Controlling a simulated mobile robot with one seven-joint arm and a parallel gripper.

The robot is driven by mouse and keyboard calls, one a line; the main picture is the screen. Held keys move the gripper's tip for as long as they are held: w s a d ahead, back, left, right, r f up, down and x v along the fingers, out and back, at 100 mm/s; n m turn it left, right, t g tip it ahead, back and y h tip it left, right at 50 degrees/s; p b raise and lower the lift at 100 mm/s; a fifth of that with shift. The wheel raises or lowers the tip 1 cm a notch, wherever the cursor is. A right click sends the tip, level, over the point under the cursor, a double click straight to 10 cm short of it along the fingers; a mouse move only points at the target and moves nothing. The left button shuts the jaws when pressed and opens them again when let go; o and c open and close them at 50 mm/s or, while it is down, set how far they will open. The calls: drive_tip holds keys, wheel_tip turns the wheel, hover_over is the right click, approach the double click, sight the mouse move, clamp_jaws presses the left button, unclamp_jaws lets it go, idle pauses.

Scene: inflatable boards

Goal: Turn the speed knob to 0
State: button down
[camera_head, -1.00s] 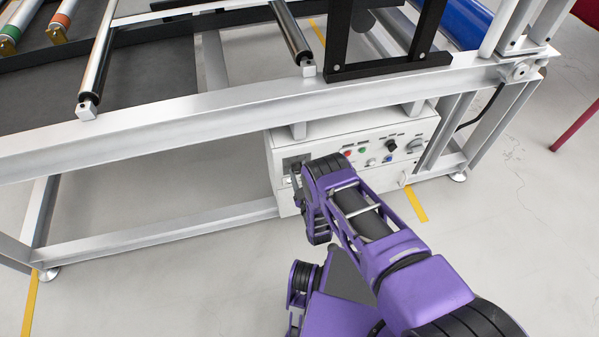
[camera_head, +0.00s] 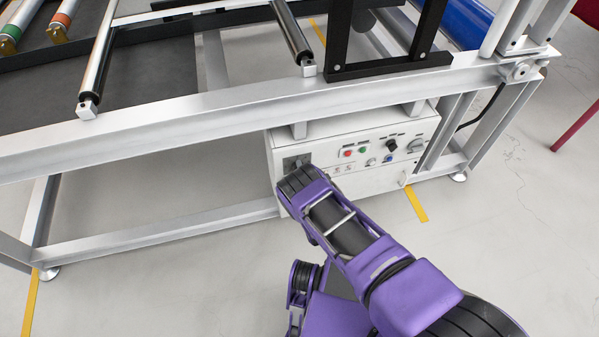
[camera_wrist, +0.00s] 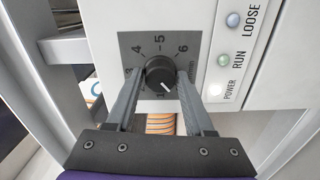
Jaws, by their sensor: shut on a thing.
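My gripper (camera_wrist: 159,84) is shut on the knob, one finger on each side. In the head view the dial plate (camera_head: 290,162) shows at the left end of the white control box (camera_head: 345,183), while my purple wrist hides the knob and fingertips.
Red and green buttons, a black knob (camera_head: 391,146) and a grey switch (camera_head: 415,146) sit farther right on the box. The RUN lamp (camera_wrist: 224,60) is beside the dial. The grey conveyor frame (camera_head: 180,120) runs above the box. Clear floor lies in front.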

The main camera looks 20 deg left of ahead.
drive_tip(key=shift+w+a+r+n, duration=0.1)
drive_tip(key=shift+n, duration=0.4)
drive_tip(key=shift+c, duration=1.4)
unclamp_jaws()
drive_tip(key=shift+s+d, duration=0.2)
